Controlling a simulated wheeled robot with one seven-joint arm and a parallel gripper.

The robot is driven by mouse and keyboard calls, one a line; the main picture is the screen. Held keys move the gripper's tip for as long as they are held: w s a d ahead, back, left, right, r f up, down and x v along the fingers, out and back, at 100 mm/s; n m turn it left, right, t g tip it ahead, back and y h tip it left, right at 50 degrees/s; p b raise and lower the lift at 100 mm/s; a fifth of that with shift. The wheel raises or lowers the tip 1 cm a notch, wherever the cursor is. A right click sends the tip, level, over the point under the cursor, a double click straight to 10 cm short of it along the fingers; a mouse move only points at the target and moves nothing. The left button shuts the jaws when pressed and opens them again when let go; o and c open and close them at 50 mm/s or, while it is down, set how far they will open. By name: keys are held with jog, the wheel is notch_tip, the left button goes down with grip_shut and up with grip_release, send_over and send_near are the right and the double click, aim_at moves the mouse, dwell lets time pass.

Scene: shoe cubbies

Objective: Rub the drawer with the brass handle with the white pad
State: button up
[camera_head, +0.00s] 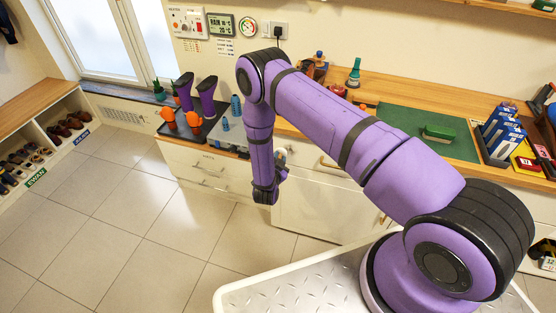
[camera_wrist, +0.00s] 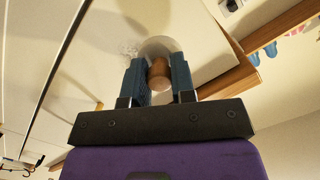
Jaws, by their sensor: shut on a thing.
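My gripper (camera_wrist: 160,80) is shut on the wooden grip of the white pad (camera_wrist: 160,45) in the wrist view. The round pad faces a pale panel and looks at or very near it; contact is not clear. In the head view a bit of the pad (camera_head: 281,154) shows beside my forearm, which hides most of my gripper. The drawer with the brass handle (camera_head: 308,157) is just right of it, its handle (camera_head: 328,163) uncovered. A brass-coloured piece (camera_wrist: 99,106) shows left of my fingers in the wrist view. A faint whitish patch (camera_wrist: 128,48) lies beside the pad.
Drawers with silver handles (camera_head: 208,172) stand left of my forearm. The worktop above holds a dark tray (camera_head: 205,125) with purple boot shapes, a green mat (camera_head: 400,122) with a green brush, and several boxes (camera_head: 500,130). The tiled floor (camera_head: 140,220) at left is clear.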

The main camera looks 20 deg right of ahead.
jog(key=shift+x, duration=0.8)
jog(key=shift+r, duration=0.1)
jog(key=shift+s+d, duration=1.15)
jog(key=shift+d, duration=0.2)
jog(key=shift+s+d, duration=0.45)
jog(key=shift+d, duration=0.3)
jog(key=shift+s+d, duration=0.45)
jog(key=shift+d, duration=0.3)
